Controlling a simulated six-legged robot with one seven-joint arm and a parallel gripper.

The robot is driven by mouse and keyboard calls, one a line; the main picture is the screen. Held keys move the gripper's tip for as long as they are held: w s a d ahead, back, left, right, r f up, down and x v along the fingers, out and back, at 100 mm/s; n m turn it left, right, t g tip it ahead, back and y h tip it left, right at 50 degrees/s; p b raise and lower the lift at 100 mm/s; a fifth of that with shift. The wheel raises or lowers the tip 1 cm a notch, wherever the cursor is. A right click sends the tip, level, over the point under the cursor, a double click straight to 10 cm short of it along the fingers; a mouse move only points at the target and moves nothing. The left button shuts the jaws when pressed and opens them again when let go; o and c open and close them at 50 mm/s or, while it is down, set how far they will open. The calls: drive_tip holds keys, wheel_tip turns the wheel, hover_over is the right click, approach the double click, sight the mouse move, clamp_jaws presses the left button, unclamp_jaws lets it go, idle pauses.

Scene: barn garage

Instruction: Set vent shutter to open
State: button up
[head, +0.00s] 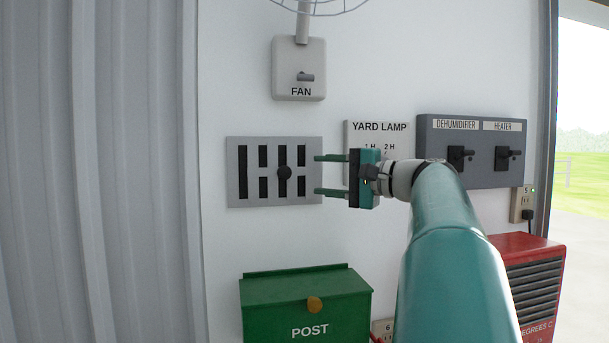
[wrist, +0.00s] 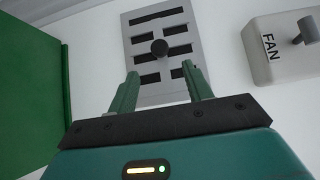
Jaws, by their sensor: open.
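The vent shutter is a grey plate (head: 231,172) on the white wall with several dark vertical slots and a round dark knob (head: 284,172) right of its middle. The plate also shows in the wrist view (wrist: 195,62), turned on its side, with the knob (wrist: 160,47) beyond my fingertips. My gripper (head: 318,174) is open and empty. Its two green fingers, one above the other in the head view, end at the plate's right edge, apart from the knob. In the wrist view the knob lies roughly between the lines of the two fingers (wrist: 160,74). I cannot tell whether the fingers touch the plate.
A fan switch (head: 299,68) is above the plate and a green post box (head: 305,305) below. The yard lamp panel (head: 378,126) is partly behind my gripper. A dehumidifier and heater switch panel (head: 472,178) and a red heater-like unit (head: 535,285) are at right.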

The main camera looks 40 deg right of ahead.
drive_tip(key=v, duration=0.5)
drive_tip(key=shift+s, duration=0.15)
drive_tip(key=w+a+f+n+g, duration=0.1)
drive_tip(key=a+f+n+g, duration=0.55)
drive_tip(key=a+f, duration=1.5)
drive_tip(key=s+a+f+n+g+h, duration=0.2)
drive_tip(key=s+a+f+n+h, duration=0.1)
drive_tip(key=f, duration=0.5)
drive_tip(key=s+a+f+n+g+h, duration=0.2)
drive_tip(key=s+a+f+n+g, duration=0.1)
drive_tip(key=s+a+f, duration=0.5)
drive_tip(key=shift+s+a+f+n+h, duration=0.3)
drive_tip(key=shift+a+f+n+h, duration=0.1)
drive_tip(key=shift+a+f+n, duration=0.35)
drive_tip(key=shift+s+d, duration=0.1)
drive_tip(key=shift+d, duration=0.1)
